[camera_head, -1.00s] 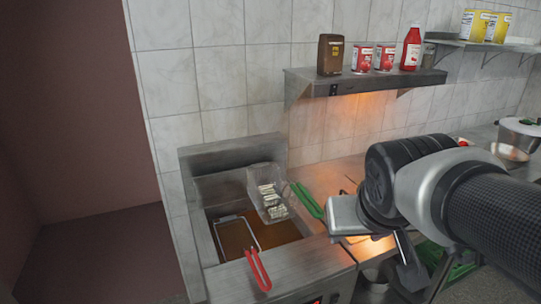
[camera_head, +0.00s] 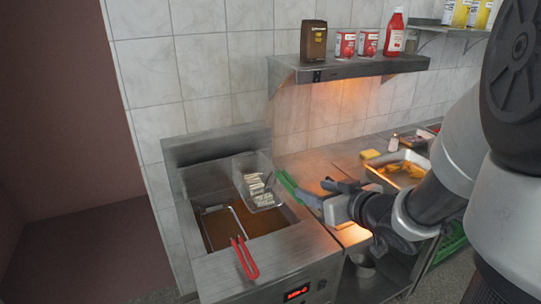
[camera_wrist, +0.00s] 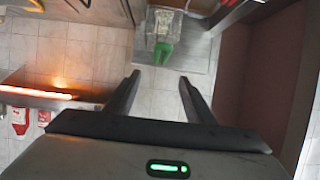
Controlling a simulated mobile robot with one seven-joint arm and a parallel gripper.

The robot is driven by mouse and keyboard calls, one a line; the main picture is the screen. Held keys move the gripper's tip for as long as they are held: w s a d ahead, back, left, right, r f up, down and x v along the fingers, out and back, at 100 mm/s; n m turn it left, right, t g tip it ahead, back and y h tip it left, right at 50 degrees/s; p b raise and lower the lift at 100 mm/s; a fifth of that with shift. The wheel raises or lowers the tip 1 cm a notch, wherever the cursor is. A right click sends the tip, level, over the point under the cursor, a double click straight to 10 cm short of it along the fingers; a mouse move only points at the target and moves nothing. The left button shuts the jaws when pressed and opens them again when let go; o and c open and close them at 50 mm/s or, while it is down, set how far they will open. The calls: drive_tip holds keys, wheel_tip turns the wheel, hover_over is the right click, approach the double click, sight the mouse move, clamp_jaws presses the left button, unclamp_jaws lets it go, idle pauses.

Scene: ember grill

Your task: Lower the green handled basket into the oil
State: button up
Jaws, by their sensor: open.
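The green handled basket (camera_head: 256,184) is at the back right of the fryer, above the brown oil (camera_head: 262,222), with pale food in it. Its green handle (camera_head: 288,182) sticks out to the right. In the wrist view the basket (camera_wrist: 165,22) is upper middle and its green handle (camera_wrist: 162,52) points toward my gripper, between the two fingers in the picture. My gripper (camera_head: 312,194) is open and empty, close to the handle's end in the head view. Its fingers show in the wrist view (camera_wrist: 158,82); no contact with the handle shows.
A second basket with a red handle (camera_head: 246,259) sits at the fryer's left front. A metal tray of yellow food (camera_head: 402,170) stands on the counter to the right. A heat-lamp shelf (camera_head: 345,66) with a brown box and red cans overhangs the counter.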

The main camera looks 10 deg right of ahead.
drive_tip(key=b+x, duration=0.2)
drive_tip(key=x, duration=1.5)
clamp_jaws()
drive_tip(key=c, duration=0.9)
unclamp_jaws()
clamp_jaws()
wheel_tip(320, 180, up, 5)
drive_tip(key=p, duration=0.4)
drive_tip(key=shift+f, duration=0.1)
